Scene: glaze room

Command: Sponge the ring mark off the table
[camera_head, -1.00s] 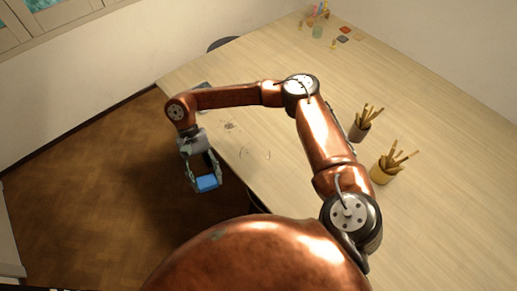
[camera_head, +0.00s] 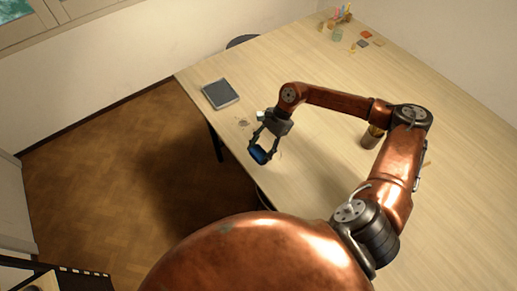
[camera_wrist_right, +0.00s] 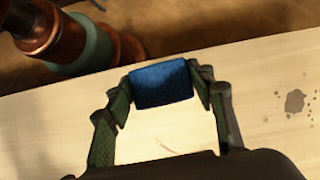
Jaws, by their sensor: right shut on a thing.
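My right gripper (camera_head: 262,147) is shut on a blue sponge (camera_head: 260,155) near the table's near-left edge. In the right wrist view the sponge (camera_wrist_right: 162,84) sits between the fingertips, overlapping the table edge. I cannot tell whether it touches the table (camera_head: 330,70). The ring mark is mostly hidden by the gripper in the head view; a faint curved trace (camera_wrist_right: 168,147) shows between the fingers in the wrist view. My left gripper is not in view.
A dark spot (camera_head: 243,122) marks the tabletop left of the gripper; it also shows in the wrist view (camera_wrist_right: 295,101). A grey-topped tray (camera_head: 220,94) lies near the left edge. A brush cup (camera_head: 371,138) is partly behind my arm. Small coloured items stand at the far end.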

